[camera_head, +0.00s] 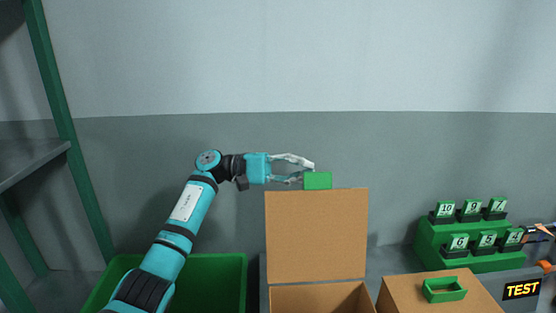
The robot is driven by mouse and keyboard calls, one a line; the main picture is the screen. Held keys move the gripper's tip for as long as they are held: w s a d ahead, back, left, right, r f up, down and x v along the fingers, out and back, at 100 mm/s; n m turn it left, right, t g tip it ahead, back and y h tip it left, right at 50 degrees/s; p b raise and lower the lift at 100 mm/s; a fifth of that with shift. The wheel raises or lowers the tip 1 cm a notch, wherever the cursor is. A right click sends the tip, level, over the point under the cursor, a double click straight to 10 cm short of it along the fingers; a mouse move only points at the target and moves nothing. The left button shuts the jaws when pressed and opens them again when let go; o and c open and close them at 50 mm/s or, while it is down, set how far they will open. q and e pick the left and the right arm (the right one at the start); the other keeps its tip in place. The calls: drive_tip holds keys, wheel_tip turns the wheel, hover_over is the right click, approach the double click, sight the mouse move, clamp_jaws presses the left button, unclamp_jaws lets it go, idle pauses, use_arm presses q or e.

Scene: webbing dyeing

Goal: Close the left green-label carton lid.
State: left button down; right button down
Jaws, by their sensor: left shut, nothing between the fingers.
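The left carton (322,299) is brown cardboard and stands open at the bottom middle. Its lid (316,236) stands upright behind the opening. A green tab (317,181) sits at the lid's top edge. My left gripper (309,172) reaches in from the left at the height of the tab. It is shut with nothing held, its fingertips beside and just above the tab's left part. Whether it touches the tab I cannot tell.
A second carton (405,290) with a shut lid and a green handle (444,290) stands to the right. A green stepped rack (430,247) holds several numbered blocks. A green bin (231,285) is at lower left. A "TEST" sign (521,289) is at lower right. Shelving (35,165) stands far left.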

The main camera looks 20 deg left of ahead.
use_arm(q)
drive_tip(key=s, duration=0.1)
drive_tip(key=s+p, duration=0.1)
drive_tip(key=s+d+r, duration=0.1)
drive_tip(key=shift+s+d+r+p, duration=0.1)
drive_tip(key=shift+s+p, duration=0.2)
drive_tip(key=shift+p, duration=0.05)
